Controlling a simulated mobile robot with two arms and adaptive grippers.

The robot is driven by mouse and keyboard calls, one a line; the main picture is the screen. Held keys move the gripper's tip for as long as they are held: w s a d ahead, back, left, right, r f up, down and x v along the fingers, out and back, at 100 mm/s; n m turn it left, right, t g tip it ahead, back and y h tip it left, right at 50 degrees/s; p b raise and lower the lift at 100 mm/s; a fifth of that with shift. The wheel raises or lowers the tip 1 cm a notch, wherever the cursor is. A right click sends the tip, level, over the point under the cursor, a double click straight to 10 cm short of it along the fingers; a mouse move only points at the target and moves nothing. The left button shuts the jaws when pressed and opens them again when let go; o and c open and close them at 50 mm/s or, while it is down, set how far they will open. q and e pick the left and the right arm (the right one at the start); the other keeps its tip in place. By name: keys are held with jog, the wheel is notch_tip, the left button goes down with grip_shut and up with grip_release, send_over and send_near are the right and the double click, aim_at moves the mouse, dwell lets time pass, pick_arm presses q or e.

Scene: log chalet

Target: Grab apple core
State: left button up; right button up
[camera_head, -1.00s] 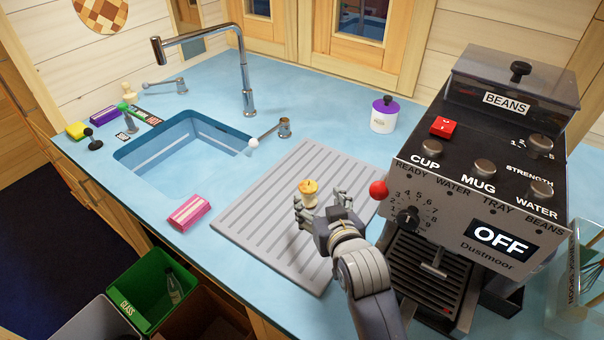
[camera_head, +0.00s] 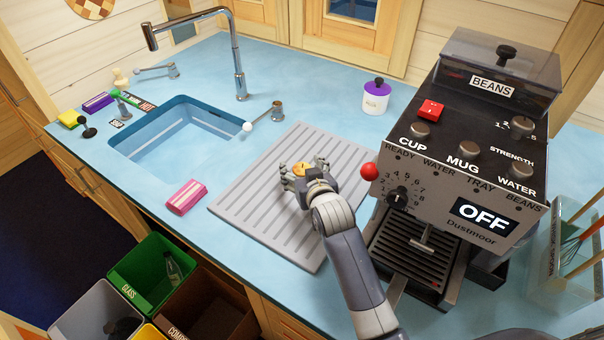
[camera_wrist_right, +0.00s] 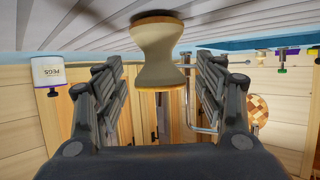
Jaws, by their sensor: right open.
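The apple core (camera_head: 301,169) stands on the grey ribbed draining mat (camera_head: 240,209) on the blue counter. In the right wrist view the apple core (camera_wrist_right: 157,52) is pale and narrow-waisted, and the picture is upside down. My right gripper (camera_head: 301,173) is open, with its fingers on either side of the core. In the right wrist view the fingers of the gripper (camera_wrist_right: 160,85) stand apart, with visible gaps to the core. The lower part of the core is hidden by the gripper in the head view. My left gripper is not in view.
A coffee machine (camera_head: 440,165) with a red knob stands close on the right of my arm. The sink (camera_head: 180,135) with its tap is at the left. A pink sponge (camera_head: 187,197) lies left of the mat. A purple-lidded pot (camera_head: 376,98) stands behind. Bins (camera_head: 150,268) are below the counter.

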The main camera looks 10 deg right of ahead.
jog(key=shift+w+f, duration=0.1)
jog(key=shift+w, duration=0.2)
jog(key=shift+s, duration=0.1)
jog(key=c, duration=1.1)
jog(key=shift+o, duration=0.2)
